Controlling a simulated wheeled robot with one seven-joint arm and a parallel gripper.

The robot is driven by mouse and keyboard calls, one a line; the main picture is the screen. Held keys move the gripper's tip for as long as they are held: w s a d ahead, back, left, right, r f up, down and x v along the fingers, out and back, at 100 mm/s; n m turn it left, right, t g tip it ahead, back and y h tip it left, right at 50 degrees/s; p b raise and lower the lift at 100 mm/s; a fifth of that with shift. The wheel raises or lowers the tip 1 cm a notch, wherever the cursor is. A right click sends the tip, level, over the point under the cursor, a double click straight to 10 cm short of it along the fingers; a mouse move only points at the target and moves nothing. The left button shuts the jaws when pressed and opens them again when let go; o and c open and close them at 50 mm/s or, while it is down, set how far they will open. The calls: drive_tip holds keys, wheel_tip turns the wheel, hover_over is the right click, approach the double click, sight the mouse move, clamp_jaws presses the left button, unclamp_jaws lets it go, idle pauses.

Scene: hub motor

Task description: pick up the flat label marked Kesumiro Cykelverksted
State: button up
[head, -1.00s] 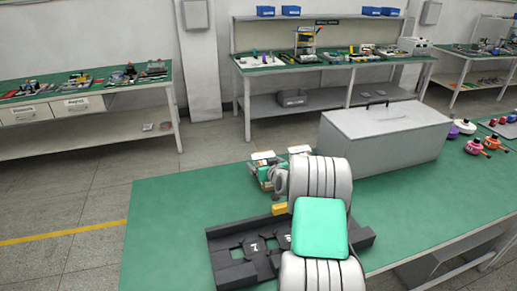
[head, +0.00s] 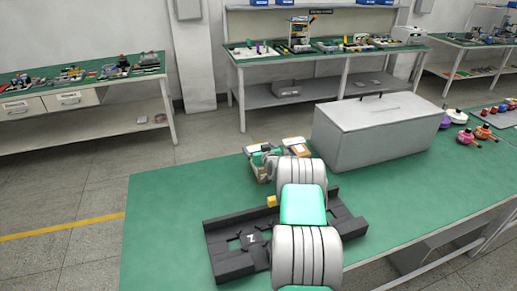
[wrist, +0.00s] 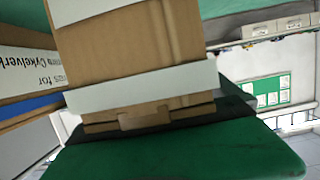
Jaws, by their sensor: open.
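A white flat label (wrist: 30,62) with dark lettering shows at the left edge of the wrist view. The lettering is upside down, and the parts I can read are "for" and "Cykelverk"; the rest is cut off. It is close to a brown cardboard piece with a white band (wrist: 145,88). In the head view my gripper (head: 264,158) is over the far edge of the green table, among small white and brown items (head: 297,146), largely hidden by my own arm. It is open. I cannot make out the label in the head view.
A large grey lidded box (head: 375,135) stands right of my arm on the green table (head: 165,215). A black slotted fixture (head: 228,245) lies under my arm. Several colourful motor-like parts (head: 470,130) are at the far right. The table's left part is clear.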

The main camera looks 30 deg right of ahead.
drive_tip(key=shift+c, duration=0.2)
drive_tip(key=c, duration=1)
